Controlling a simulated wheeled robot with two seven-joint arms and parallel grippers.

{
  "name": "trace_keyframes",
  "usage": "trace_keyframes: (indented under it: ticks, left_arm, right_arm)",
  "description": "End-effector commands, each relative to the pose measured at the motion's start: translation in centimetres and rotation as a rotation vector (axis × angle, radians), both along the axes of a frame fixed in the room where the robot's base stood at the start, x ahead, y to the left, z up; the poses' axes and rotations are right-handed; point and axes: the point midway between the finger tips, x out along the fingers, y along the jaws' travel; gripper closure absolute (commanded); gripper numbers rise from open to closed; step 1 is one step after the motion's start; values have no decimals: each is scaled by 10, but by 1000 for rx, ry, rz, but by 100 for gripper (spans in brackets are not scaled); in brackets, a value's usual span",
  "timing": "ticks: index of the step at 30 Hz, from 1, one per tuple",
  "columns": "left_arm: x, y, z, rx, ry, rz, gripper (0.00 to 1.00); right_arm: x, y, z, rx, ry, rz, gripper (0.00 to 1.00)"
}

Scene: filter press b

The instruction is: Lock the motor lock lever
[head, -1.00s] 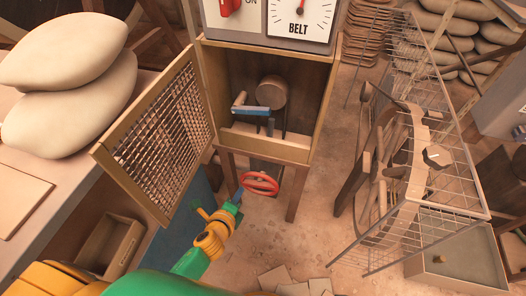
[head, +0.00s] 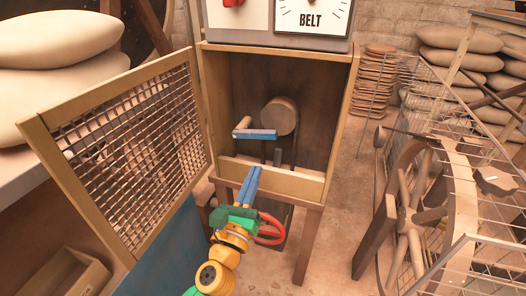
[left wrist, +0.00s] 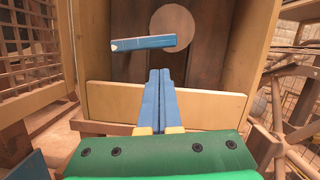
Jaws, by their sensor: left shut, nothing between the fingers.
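The blue motor lock lever (head: 255,134) lies roughly level inside the open wooden cabinet (head: 310,190), in front of a round wooden pulley (head: 280,115). It also shows in the left wrist view (left wrist: 143,43), left of and above my fingertips. My left gripper (head: 252,170) is shut and empty, with its blue fingers together. It points at the cabinet opening, near the front sill and below the lever, apart from it. In the left wrist view the shut fingers (left wrist: 160,72) reach over the sill. My right gripper is not in view.
The mesh door (head: 125,150) stands open on the left. A red handwheel (head: 270,230) is just below and behind my left gripper. A panel with a BELT dial (head: 310,15) sits above the cabinet. Wire racks and a wooden wheel (head: 410,200) stand at right.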

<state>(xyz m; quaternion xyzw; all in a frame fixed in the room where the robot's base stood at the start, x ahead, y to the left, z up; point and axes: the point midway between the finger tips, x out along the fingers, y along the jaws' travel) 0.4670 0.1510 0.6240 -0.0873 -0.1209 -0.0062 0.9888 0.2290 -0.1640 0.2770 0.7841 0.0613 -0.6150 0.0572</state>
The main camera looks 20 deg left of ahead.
Motion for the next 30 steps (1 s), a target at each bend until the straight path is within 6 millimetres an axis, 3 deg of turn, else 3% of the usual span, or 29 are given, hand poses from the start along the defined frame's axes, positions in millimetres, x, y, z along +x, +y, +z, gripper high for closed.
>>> trace_keyframes:
  ticks: [6,12,28,30]
  left_arm:
    - [44,1,12,-1,-3,0,100]
    - [68,1,16,-2,0,0,100]
    - [72,3,19,-12,1,0,100]
    - [72,6,21,-27,3,-1,100]
  right_arm:
    - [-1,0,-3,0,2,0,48]
    - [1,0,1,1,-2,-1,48]
    - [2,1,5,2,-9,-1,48]
    - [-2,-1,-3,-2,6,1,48]
